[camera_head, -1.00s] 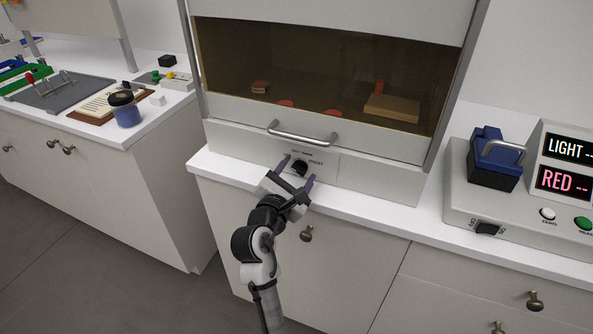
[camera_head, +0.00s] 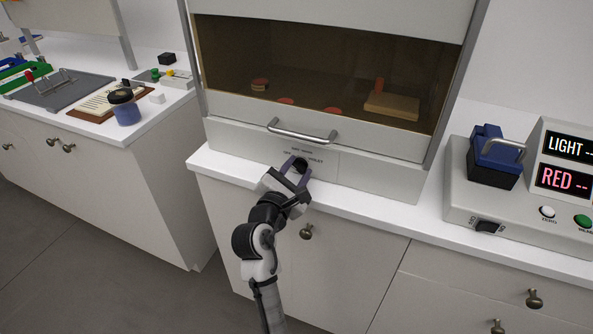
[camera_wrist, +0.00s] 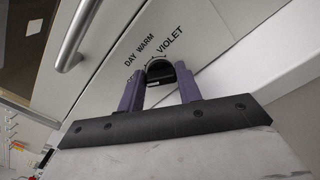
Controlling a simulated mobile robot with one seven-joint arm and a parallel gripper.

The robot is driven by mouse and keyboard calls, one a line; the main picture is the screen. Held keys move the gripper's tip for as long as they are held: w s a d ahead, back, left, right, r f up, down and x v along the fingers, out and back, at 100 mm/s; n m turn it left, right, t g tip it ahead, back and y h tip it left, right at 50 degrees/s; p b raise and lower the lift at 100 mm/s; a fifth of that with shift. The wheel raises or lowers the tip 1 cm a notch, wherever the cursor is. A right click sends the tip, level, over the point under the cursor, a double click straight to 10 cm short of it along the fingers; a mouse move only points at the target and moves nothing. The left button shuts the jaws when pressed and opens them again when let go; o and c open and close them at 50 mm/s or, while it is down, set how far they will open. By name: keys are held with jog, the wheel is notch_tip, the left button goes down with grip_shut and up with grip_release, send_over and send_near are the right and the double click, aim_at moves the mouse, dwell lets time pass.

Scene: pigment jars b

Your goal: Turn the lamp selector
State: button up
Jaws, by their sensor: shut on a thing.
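The lamp selector is a black knob (camera_wrist: 160,71) on the white panel below the cabinet's sash. The labels DAY, WARM and VIOLET stand around it in the wrist view. In the head view the knob (camera_head: 300,165) shows only partly behind the fingers. My gripper (camera_head: 296,170) reaches it from the front, its purple fingers closed in on the knob's two sides. In the wrist view my gripper (camera_wrist: 160,88) has one finger on each side of the knob. The knob's exact pointing direction is hard to tell.
A metal handle bar (camera_head: 302,132) crosses the sash just above the knob. The white counter edge (camera_head: 350,212) runs below. A grey meter box (camera_head: 470,205) stands to the right. A jar with blue contents (camera_head: 125,110) stands on the left counter.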

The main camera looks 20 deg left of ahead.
jog(key=m, duration=0.3)
jog(key=shift+f+m, duration=0.1)
jog(key=shift+m, duration=0.3)
jog(key=m+b, duration=0.1)
jog(key=m, duration=0.2)
jog(key=shift+d+f+m, duration=0.1)
jog(key=shift+m, duration=0.3)
jog(key=m+b, duration=0.1)
jog(key=m, duration=0.2)
jog(key=shift+f, duration=0.1)
jog(key=shift+m+b, duration=1)
jog(key=shift+m, duration=1.2)
jog(key=o, duration=1)
jog(key=shift+f, duration=0.15)
